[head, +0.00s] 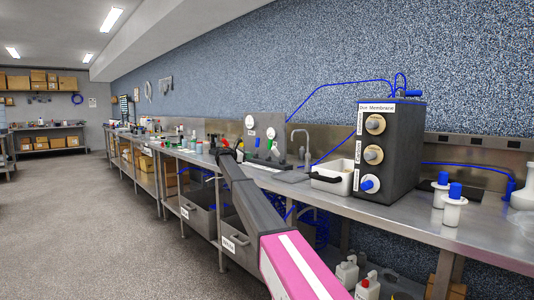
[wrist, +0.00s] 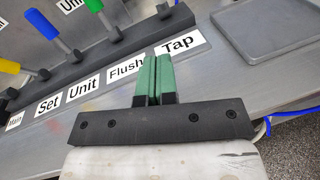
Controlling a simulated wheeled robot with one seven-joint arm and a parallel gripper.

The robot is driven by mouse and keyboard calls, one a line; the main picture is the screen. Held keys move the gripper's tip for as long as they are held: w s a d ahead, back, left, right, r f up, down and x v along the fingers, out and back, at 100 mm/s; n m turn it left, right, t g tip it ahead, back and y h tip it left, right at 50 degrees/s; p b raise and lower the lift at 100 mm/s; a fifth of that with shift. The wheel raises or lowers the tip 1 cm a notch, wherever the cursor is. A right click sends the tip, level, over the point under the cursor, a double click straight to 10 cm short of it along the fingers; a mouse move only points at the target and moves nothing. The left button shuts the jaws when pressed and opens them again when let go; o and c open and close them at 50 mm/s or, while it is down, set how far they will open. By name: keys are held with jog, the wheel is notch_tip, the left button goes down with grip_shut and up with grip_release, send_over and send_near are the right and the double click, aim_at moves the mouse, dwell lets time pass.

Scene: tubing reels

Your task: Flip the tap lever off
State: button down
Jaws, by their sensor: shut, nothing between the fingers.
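In the wrist view my gripper (wrist: 160,80) has green fingers pressed together, with nothing between them. It is over the front label strip, close to the white "Tap" label (wrist: 178,43) and partly covering the "Flush" label (wrist: 122,69). Behind the labels is a dark lever rail (wrist: 92,50). Levers with yellow (wrist: 8,66), blue (wrist: 42,24) and green (wrist: 93,5) handles stand on it. Behind my fingertips a lever base (wrist: 163,10) shows at the top edge; its handle is out of view, so I cannot tell its position.
A shallow metal tray (wrist: 255,38) lies right of the levers. The floor (head: 110,220) at left is clear.

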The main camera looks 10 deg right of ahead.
jog(key=r+x, duration=0.3)
jog(key=x, duration=0.9)
jog(key=shift+d, duration=0.6)
jog(key=shift+f, duration=0.1)
